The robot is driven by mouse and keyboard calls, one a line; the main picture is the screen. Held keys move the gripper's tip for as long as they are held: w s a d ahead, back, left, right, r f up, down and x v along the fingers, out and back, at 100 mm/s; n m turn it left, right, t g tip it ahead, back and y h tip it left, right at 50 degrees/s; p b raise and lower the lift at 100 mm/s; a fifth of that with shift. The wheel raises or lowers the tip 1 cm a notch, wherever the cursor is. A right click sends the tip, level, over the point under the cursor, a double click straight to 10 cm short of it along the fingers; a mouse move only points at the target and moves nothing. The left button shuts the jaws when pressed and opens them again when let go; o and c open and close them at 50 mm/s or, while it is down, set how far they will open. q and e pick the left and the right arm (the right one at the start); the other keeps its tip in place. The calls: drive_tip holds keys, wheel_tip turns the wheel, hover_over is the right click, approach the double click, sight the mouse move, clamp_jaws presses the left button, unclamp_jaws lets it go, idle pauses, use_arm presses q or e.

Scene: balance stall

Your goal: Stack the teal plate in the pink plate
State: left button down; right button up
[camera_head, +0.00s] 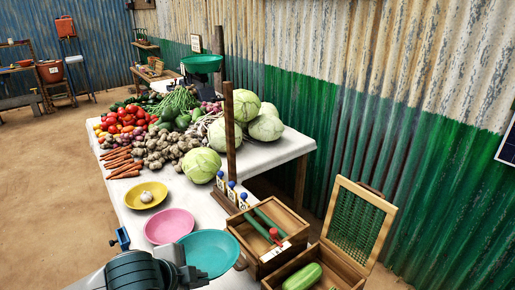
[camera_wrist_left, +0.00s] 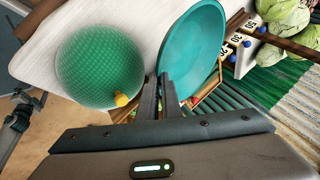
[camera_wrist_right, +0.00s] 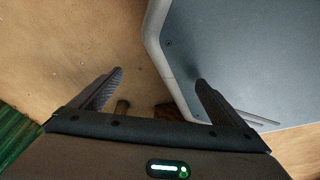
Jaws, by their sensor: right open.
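The teal plate (camera_head: 208,251) is at the front edge of the table, just in front of and slightly overlapping the pink plate (camera_head: 168,227) in the head view. My left gripper (camera_head: 186,270) is at its near left rim. In the left wrist view the fingers (camera_wrist_left: 160,98) are close together on the rim of the teal plate (camera_wrist_left: 195,42); whether it touches the table is unclear. The pink plate lies flat and empty on the white table. My right gripper (camera_wrist_right: 158,82) is open and empty, seen only in its own wrist view, over the brown floor.
A green mesh dome (camera_wrist_left: 98,70) with a yellow knob shows in the left wrist view. Vegetables fill the back.

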use_arm(q)
drive_tip(key=shift+s+d+n+y+b, duration=1.05)
drive_tip(key=shift+d+n, duration=0.55)
drive_tip(key=shift+d, duration=1.6)
drive_tip(key=w+a+r+n+g+y+b, duration=0.1)
drive_tip(key=a+n+y+b, duration=0.1)
drive_tip(key=a+n, duration=0.4)
drive_tip(key=w+a+r+n+g+y+b, duration=0.1)
drive_tip(key=a+n+g+y+b, duration=0.1)
drive_tip(key=a+n+y, duration=0.3)
drive_tip(key=shift+w+a+r+n, duration=0.15)
drive_tip(key=shift+a+r+n, duration=0.25)
drive_tip(key=shift+a+n, duration=0.95)
use_arm(e)
drive_tip(key=w+a+r+t, duration=0.1)
drive_tip(key=w+a, duration=0.1)
drive_tip(key=w, duration=0.5)
drive_tip(key=w+a+r+t+y, duration=0.1)
drive_tip(key=w+a+r+t, duration=0.1)
drive_tip(key=w, duration=0.5)
drive_tip(key=shift+w+a, duration=0.15)
drive_tip(key=shift+a, duration=0.35)
use_arm(q)
drive_tip(key=shift+d+y, duration=0.2)
drive_tip(key=shift+y, duration=0.05)
use_arm(e)
drive_tip(key=shift+r, duration=0.1)
